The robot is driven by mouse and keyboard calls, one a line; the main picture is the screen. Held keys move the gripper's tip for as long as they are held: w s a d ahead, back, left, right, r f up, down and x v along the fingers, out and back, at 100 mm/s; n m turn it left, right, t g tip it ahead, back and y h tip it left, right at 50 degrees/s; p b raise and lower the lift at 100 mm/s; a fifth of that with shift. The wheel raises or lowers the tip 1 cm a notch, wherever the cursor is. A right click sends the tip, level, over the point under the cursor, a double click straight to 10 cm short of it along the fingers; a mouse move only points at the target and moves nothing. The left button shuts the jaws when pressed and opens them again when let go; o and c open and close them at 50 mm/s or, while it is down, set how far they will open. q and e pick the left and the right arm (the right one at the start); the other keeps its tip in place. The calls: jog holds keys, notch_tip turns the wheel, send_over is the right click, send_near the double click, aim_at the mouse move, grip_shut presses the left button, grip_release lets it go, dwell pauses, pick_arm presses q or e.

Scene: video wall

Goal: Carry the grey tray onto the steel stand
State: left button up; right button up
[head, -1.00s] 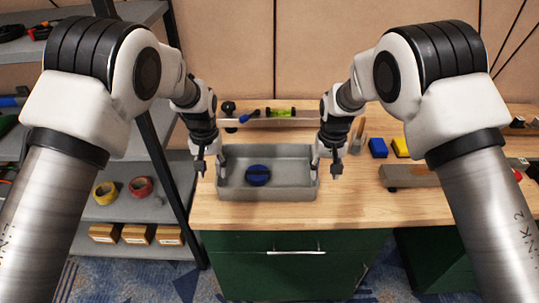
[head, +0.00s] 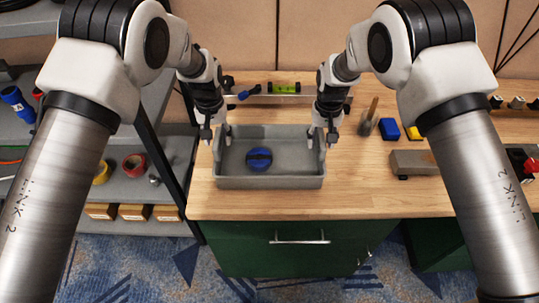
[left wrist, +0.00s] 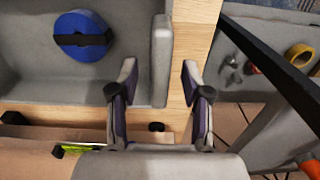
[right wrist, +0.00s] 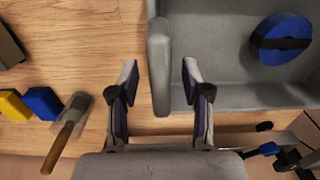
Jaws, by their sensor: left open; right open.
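The grey tray (head: 270,182) lies flat on the wooden workbench, with a blue tape roll (head: 259,158) inside it. My left gripper (head: 217,136) is open at the tray's left end. In the left wrist view its fingers (left wrist: 160,68) stand on both sides of the tray's end wall, with gaps. My right gripper (head: 321,136) is open at the right end. In the right wrist view its fingers (right wrist: 159,68) likewise straddle the other end wall. A low grey piece on dark feet (head: 413,163), partly behind my right arm, may be the steel stand; I cannot tell.
Behind the tray is a rail with a green level (head: 285,88). To the right are a brush (head: 369,118), a blue block (head: 389,130) and a yellow block (head: 416,128). Bare wood (head: 360,180) lies right of the tray. A grey shelf unit (head: 125,185) stands at left.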

pick_arm(q)
jog(key=shift+s+f, duration=0.3)
jog(key=shift+f, duration=0.6)
pick_arm(e)
jog(key=shift+s+f, duration=0.25)
jog(key=shift+f, duration=0.7)
pick_arm(q)
jog(key=shift+f, duration=0.3)
pick_arm(e)
jog(key=shift+f, duration=0.25)
pick_arm(q)
jog(key=shift+w+f, duration=0.15)
jog(key=shift+f, duration=0.05)
pick_arm(e)
jog(key=shift+w+f, duration=0.15)
jog(key=shift+f, duration=0.05)
pick_arm(q)
jog(key=shift+r, duration=0.1)
grip_shut()
pick_arm(e)
jog(key=shift+r, duration=0.1)
grip_shut()
